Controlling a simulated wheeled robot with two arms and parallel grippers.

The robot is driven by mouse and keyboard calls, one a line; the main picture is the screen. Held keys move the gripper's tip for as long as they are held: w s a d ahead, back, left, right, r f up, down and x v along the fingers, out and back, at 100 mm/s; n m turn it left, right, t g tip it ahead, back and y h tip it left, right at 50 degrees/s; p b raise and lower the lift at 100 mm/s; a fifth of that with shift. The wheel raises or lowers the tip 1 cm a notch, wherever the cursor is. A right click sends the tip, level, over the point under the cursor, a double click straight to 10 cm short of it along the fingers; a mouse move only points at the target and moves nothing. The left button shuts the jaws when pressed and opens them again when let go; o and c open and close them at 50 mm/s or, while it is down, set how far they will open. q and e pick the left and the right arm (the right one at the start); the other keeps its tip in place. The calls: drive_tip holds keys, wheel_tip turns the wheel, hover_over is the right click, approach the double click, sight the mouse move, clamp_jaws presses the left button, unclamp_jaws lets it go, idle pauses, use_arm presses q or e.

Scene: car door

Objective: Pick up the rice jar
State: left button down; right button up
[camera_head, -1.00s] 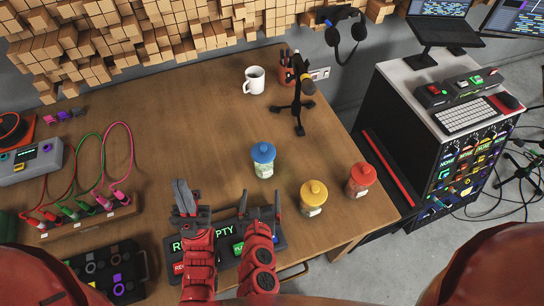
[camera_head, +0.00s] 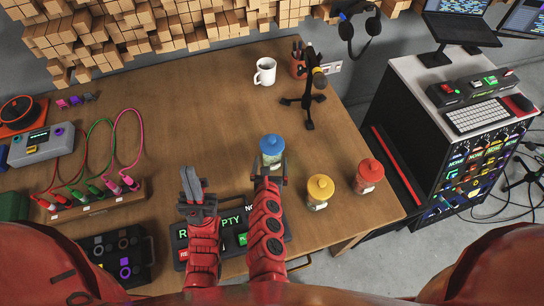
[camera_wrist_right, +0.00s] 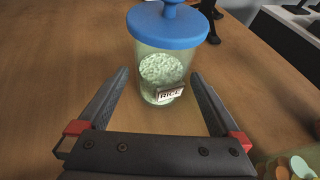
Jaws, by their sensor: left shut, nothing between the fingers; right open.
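The rice jar (camera_head: 272,151) has a blue lid and stands upright on the wooden table. In the right wrist view the rice jar (camera_wrist_right: 168,60) shows a "RICE" label and pale grains through its clear side. My right gripper (camera_head: 268,175) is open, with its fingers pointing at the jar; in the right wrist view the gripper (camera_wrist_right: 158,85) has a finger either side of the jar's near side. I cannot tell whether a finger touches it. My left gripper (camera_head: 191,183) is shut and empty, over the table to the left of the jar.
A yellow-lidded jar (camera_head: 319,192) and a red-lidded jar (camera_head: 368,176) stand to the right. A microphone stand (camera_head: 308,95) and white mug (camera_head: 266,71) are behind. A dark panel with lit text (camera_head: 228,232) lies under my arms. The table middle left is clear.

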drive_tip(key=x, duration=0.4)
drive_tip(key=shift+w+d+f+b, duration=0.15)
drive_tip(key=shift+w+f+b, duration=0.05)
drive_tip(key=shift+f+b, duration=0.2)
drive_tip(key=shift+r, duration=0.1)
clamp_jaws()
